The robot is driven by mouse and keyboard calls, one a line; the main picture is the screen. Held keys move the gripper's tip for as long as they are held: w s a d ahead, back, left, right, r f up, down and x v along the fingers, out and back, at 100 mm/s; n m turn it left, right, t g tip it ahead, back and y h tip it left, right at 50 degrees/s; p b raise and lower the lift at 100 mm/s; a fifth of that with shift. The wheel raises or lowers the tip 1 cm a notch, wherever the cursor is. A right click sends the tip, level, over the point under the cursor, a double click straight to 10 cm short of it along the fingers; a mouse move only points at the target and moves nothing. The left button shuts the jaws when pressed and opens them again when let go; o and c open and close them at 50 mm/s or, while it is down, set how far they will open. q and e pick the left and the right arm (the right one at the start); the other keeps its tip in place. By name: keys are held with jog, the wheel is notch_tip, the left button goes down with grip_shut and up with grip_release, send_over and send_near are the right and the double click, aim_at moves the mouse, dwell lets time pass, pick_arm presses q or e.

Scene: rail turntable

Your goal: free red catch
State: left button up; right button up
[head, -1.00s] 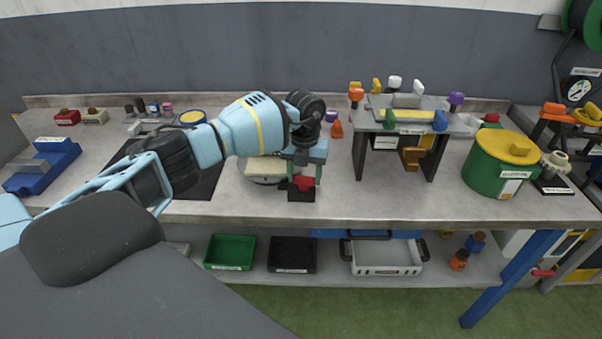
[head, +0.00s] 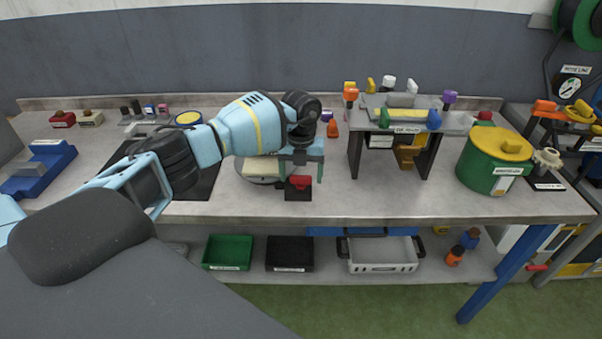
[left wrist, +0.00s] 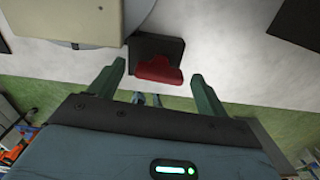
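The red catch (head: 300,182) sits on a small black base (head: 298,195) at the front edge of the bench, beside the round turntable (head: 256,178) with a cream block on it. My left gripper (head: 300,177) is over the catch, fingers pointing down. In the left wrist view the red catch (left wrist: 159,70) and its dark base (left wrist: 157,48) lie ahead of and between the two green fingertips of the left gripper (left wrist: 158,70). The fingers are apart with a gap on both sides of the catch, and none touches it visibly. My right gripper is not in view.
A dark raised stand (head: 354,150) with coloured knobs is to the right, then a green drum (head: 484,175) with a yellow lid. A black mat (head: 200,185) lies left of the turntable. Green (head: 228,252) and black (head: 290,253) bins sit on the lower shelf.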

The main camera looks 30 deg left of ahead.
aim_at(301, 176)
pick_arm(q)
jog(key=shift+r, duration=3.9)
